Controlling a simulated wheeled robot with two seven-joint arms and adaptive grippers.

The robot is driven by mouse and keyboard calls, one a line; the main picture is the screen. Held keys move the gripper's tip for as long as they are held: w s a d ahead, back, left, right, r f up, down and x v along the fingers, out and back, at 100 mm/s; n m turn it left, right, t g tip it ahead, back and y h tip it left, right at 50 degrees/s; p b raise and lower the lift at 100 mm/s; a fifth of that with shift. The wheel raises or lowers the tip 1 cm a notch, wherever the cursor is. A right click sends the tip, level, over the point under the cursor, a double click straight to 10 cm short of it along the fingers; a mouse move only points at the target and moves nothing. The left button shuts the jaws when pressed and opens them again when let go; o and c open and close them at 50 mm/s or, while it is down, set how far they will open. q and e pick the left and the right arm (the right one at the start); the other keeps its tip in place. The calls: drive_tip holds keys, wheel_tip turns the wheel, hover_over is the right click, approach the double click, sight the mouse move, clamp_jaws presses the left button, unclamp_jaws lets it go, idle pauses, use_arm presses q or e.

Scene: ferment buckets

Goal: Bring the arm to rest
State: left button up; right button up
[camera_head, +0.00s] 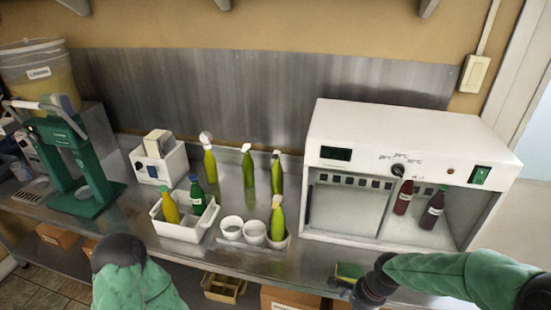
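My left arm comes in at the lower left, a green sleeve with a black rounded joint at its top, in front of the counter edge. No fingers of my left gripper show. My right arm reaches in from the lower right, a green sleeve ending in a dark part, my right gripper (368,288) as far as I can make out, low at the counter's front edge. Its fingers are too dark and small to tell open from shut. It is close to a green and yellow sponge (349,271); I cannot tell whether they touch. I see nothing held.
A white incubator (411,135) with two dark red bottles stands at the right. A white crate (184,229) holds two bottles. White cups (231,228) and several green bottles (249,166) stand mid-counter. A green press (72,165) and a bucket (39,72) are at the left.

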drive_tip(key=s+a+f+n, duration=0.3)
drive_tip(key=f+n, duration=0.1)
drive_tip(key=f, duration=0.3)
drive_tip(key=s+a+f+n, duration=0.4)
drive_tip(key=f, duration=0.3)
drive_tip(key=s+a+f+n+y, duration=0.1)
drive_tip(key=s+a+f+n, duration=0.3)
drive_tip(key=f, duration=0.3)
drive_tip(key=shift+s+f+n, duration=0.15)
drive_tip(key=shift+f+n, duration=0.1)
drive_tip(key=shift+n, duration=0.35)
